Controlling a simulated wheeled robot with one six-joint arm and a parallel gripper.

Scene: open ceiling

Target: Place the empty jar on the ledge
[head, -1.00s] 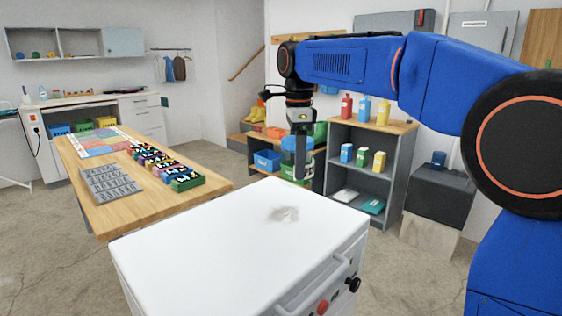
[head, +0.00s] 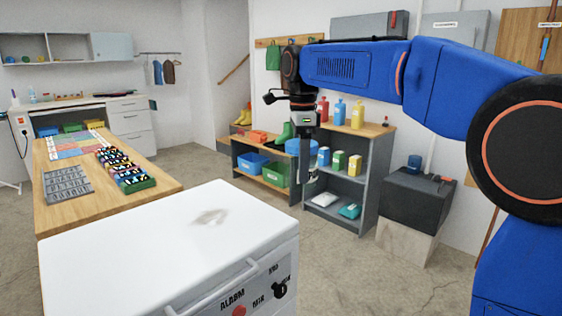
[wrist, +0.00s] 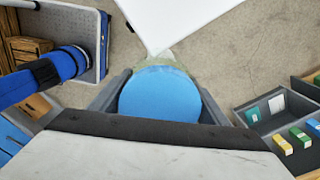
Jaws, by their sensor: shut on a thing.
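My gripper (head: 307,150) is shut on the jar, out in front of the white cabinet and before the grey shelf unit. In the wrist view the jar's round blue lid (wrist: 160,95) sits between the two dark fingers, with a little of the clear body showing beyond it. The jar hangs free, touching no surface that I can make out. Its contents are hidden by the lid. Which surface is the ledge I cannot tell; the grey shelf unit has a wooden top (head: 375,126) holding several bottles.
A white cabinet (head: 150,245) with a front handle stands close before me. A wooden table (head: 75,205) with trays is at left. A low shelf with bins (head: 250,163) is behind the gripper. A dark box (head: 420,203) on a pale block stands right. Floor between is clear.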

